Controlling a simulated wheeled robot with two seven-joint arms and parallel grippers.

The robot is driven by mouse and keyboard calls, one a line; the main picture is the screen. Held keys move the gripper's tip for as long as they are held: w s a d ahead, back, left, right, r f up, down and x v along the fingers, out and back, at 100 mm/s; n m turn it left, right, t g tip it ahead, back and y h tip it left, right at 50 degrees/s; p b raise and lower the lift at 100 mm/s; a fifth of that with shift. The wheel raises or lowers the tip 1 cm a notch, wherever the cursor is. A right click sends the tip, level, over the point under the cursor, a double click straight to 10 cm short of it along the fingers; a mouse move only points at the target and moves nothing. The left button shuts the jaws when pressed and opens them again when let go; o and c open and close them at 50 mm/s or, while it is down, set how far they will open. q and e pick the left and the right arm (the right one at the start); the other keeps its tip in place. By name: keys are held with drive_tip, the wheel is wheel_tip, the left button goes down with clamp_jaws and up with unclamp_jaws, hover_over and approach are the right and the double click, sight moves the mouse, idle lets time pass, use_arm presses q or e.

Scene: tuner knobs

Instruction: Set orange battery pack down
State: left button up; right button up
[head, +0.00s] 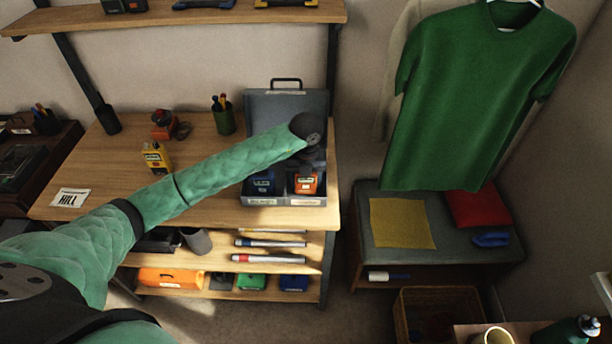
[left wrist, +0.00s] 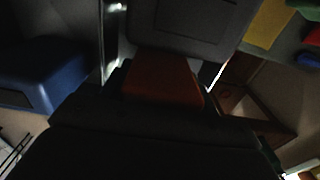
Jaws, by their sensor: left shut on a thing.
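The orange battery pack (head: 306,183) is in the right compartment of an open grey case (head: 284,201) on the wooden bench. My left gripper (head: 312,166) reaches down over this compartment and is shut on the pack. The gripper and wrist hide the pack's upper part. In the left wrist view the pack (left wrist: 164,78) looks dark red-orange beyond my dark gripper. Whether it touches the compartment floor cannot be told. My right gripper is not in view.
The case lid stands open behind the gripper. A green pen cup (head: 223,115), a yellow pack (head: 156,157) and a red tool (head: 164,124) stand on the bench to the left. A bench seat (head: 447,225) with folded cloths is right of the bench.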

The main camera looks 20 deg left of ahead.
use_arm(q)
drive_tip(key=shift+f, duration=0.1)
drive_tip(key=shift+f, duration=0.1)
drive_tip(key=o, duration=1.2)
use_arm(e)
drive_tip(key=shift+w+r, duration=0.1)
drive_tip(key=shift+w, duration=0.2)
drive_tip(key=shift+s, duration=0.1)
